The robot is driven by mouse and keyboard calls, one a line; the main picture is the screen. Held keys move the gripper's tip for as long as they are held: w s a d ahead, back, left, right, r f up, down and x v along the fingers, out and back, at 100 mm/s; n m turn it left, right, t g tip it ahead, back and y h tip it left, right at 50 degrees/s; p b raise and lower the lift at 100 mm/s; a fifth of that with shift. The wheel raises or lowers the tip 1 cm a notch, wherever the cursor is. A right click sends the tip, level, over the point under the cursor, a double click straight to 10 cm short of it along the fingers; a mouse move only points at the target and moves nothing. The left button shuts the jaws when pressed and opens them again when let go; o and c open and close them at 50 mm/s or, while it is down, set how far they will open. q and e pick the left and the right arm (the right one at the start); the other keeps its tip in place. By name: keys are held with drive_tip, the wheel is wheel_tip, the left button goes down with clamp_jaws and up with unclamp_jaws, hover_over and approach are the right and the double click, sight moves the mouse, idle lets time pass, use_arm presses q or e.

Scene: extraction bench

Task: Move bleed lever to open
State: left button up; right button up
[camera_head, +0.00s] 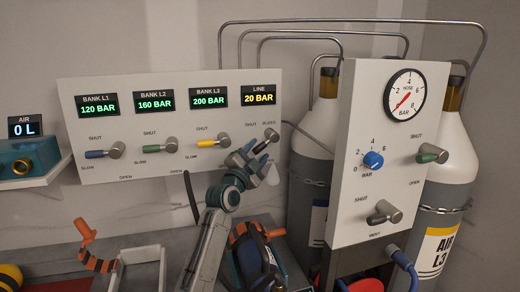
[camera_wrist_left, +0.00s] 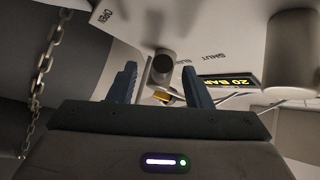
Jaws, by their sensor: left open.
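The bleed lever (camera_head: 270,135) is a grey round hub with a dark handle on the white panel, below the LINE display. Its handle slants down and left, near the SHUT and BLEED labels; its OPEN label is hidden in the head view. My left gripper (camera_head: 243,157) is open just below and left of the lever. In the left wrist view the hub (camera_wrist_left: 163,66) shows between and beyond the two open fingers (camera_wrist_left: 160,88), with no visible grip on it. OPEN and SHUT labels lie on either side of it. My right gripper is not in view.
The LINE display (camera_head: 258,94) reads 20 BAR. The yellow bank L3 lever (camera_head: 210,143) is close on the left. A regulator panel (camera_head: 345,110) and gas cylinders (camera_head: 312,160) stand to the right. A chain (camera_wrist_left: 45,70) hangs at the wrist view's left.

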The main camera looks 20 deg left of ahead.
use_arm(q)
drive_tip(key=v, duration=0.8)
drive_tip(key=shift+s+p, duration=0.25)
drive_tip(key=shift+p, duration=0.15)
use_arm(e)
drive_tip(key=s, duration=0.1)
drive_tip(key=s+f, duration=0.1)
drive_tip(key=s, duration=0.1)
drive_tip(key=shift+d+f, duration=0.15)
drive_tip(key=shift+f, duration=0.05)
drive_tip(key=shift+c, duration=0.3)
